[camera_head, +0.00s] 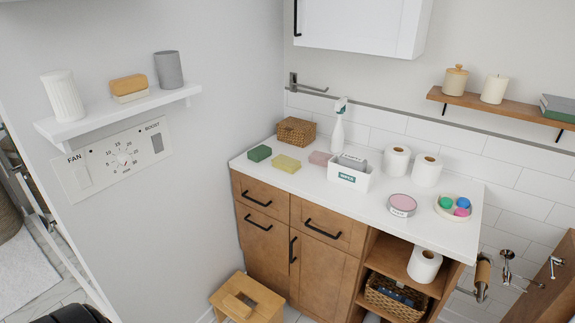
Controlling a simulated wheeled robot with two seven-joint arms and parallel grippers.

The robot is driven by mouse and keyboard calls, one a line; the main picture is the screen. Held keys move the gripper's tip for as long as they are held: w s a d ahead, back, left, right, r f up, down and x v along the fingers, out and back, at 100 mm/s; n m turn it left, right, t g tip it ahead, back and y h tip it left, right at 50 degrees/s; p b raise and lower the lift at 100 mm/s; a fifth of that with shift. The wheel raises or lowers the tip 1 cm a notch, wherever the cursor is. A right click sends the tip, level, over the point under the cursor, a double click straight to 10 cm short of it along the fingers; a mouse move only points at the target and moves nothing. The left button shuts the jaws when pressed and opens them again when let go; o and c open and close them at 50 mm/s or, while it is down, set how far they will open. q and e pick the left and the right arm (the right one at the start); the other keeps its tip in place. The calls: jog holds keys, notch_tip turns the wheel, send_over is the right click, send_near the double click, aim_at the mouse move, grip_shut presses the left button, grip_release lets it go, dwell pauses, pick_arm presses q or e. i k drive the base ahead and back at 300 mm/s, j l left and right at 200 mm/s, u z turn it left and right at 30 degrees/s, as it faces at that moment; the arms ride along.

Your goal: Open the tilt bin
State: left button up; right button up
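A wooden cabinet (322,262) with a white counter stands against the back wall. Its lower left front (262,248) has a black horizontal handle (258,226) near its top edge and looks like the tilt bin, though no label shows. This front is shut, flush with its neighbours. The wooden stool partly covers its lower part. Neither of my grippers is in view.
A wooden step stool (262,297) stands close in front of the cabinet. A drawer (265,195) is above the lower left front, and a door with a vertical handle (293,250) is to its right. The grey wall (180,220) bounds the left side.

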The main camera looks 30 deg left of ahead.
aim_at(267, 238)
jog(key=u, duration=1.35)
